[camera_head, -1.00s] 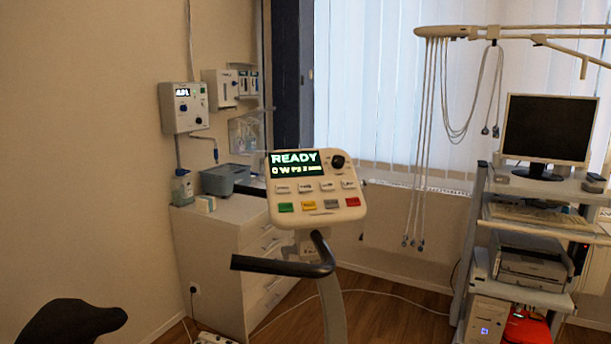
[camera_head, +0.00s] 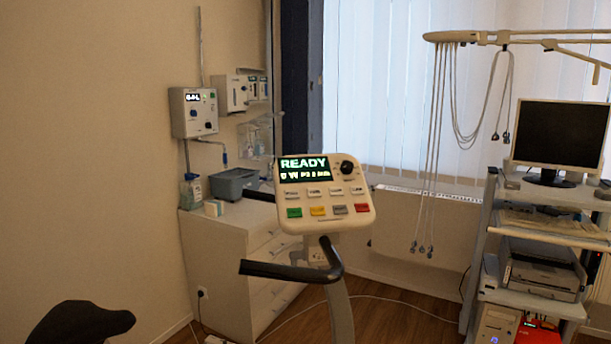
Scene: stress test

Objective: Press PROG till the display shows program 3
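The ergometer console (camera_head: 322,192) stands upright on its post in the middle of the head view. Its display (camera_head: 304,169) reads READY, with a smaller second line that is too blurred to read surely. Below the display is a row of pale buttons (camera_head: 313,192) whose labels I cannot read, so I cannot tell which is PROG. Under it is a row with a green (camera_head: 294,213), a yellow, a grey and a red button (camera_head: 362,208). A dark knob (camera_head: 347,167) sits right of the display. Neither of my grippers is in view.
The black handlebar (camera_head: 290,271) juts left below the console, and a dark saddle (camera_head: 82,322) is at lower left. A white cabinet (camera_head: 215,260) stands behind. A cart (camera_head: 485,235) with monitor and printer is at right. Cables hang from an overhead arm (camera_head: 520,38).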

